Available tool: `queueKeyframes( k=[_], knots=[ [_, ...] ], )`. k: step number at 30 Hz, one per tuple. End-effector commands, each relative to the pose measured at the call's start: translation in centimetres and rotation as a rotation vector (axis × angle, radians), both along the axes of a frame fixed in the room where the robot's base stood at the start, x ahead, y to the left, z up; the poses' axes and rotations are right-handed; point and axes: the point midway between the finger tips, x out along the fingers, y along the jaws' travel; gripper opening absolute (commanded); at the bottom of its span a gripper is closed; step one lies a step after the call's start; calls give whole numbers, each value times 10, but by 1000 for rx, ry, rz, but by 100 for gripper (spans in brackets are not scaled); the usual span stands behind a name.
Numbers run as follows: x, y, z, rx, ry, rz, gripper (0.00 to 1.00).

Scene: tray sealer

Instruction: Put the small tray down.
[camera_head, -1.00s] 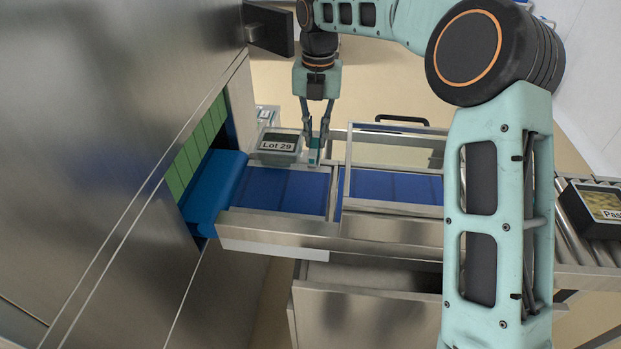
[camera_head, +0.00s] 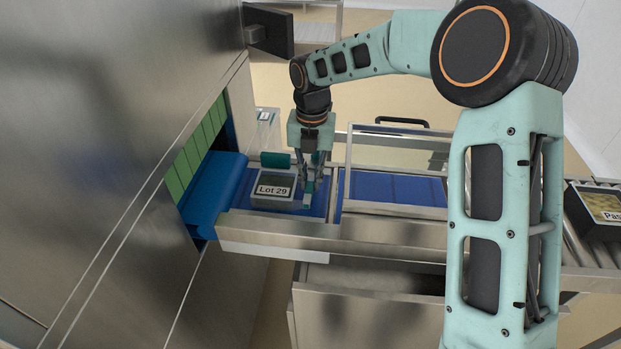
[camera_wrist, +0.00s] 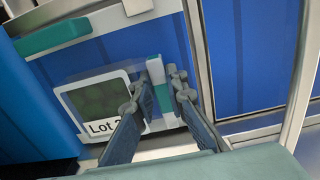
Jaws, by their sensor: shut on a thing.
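The small tray (camera_head: 265,200), dark inside with a pale rim and a "Lot 29" label, is at the blue belt's left part. My gripper (camera_head: 309,192) points down at the tray's right side. In the wrist view, my gripper (camera_wrist: 160,95) is shut on a narrow white and teal piece beside the small tray (camera_wrist: 62,100), apparently its grip. The tray looks level and low over the belt; I cannot tell whether it touches. The fingers hide part of its right edge.
A teal block (camera_head: 275,159) sits behind the tray. The sealer's opening with green strips (camera_head: 196,145) is to the left. A clear guard frame (camera_head: 395,150) stands to the right. Metal rails border the blue belt (camera_head: 395,188). A Pasta-like labelled tray (camera_head: 597,206) is on rollers at far right.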

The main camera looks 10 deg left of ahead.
Motion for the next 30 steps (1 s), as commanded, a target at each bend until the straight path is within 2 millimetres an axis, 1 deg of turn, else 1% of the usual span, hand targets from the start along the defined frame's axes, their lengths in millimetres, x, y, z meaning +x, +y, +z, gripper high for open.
queueKeyframes(
  k=[5, 6, 10, 17, 21, 23, 26, 30],
  knots=[
    [0, 0, -3, 0, 0, 0, 0],
    [0, 0, -3, 0, 0, 0, 16],
    [0, 0, -2, 0, 0, 0, 30],
    [0, 0, -2, 0, 0, 0, 30],
    [1, 0, 4, 1, -2, -1, 30],
    [1, 0, 12, 2, -4, -2, 30],
    [2, 0, 30, 2, -4, -2, 30],
    [2, -1, 61, 2, -5, -2, 30]
  ],
)
